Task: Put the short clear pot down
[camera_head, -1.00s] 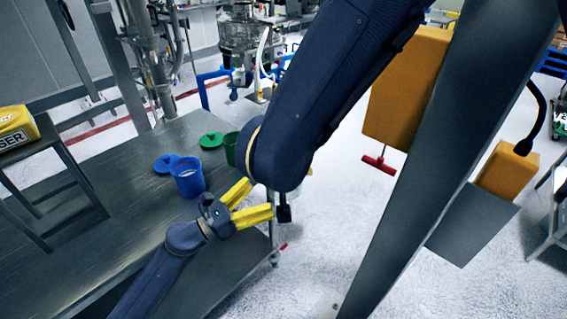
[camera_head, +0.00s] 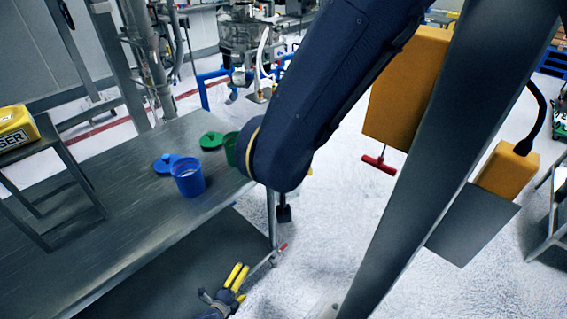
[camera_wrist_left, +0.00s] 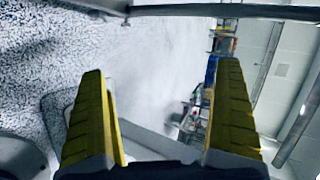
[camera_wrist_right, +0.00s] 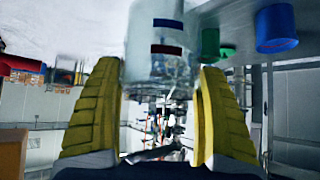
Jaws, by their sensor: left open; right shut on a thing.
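The short clear pot (camera_wrist_right: 157,70) shows in the right wrist view, see-through, with a dark blue and a dark red band. My right gripper (camera_wrist_right: 160,84) has a yellow finger on either side of it and is shut on it. In the head view my right arm hides the pot and this gripper. My left gripper (camera_head: 238,276) is open and empty, low at the bottom of the head view by the table's front edge. Its two yellow fingers stand wide apart in the left wrist view (camera_wrist_left: 160,85), with nothing between them.
On the grey table (camera_head: 130,215) stand an open blue pot (camera_head: 188,182) and a partly hidden green pot (camera_head: 231,150). A blue lid (camera_head: 164,163) and a green lid (camera_head: 211,140) lie beside them. A dark stand (camera_head: 75,180) is at the left. The table's front is bare.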

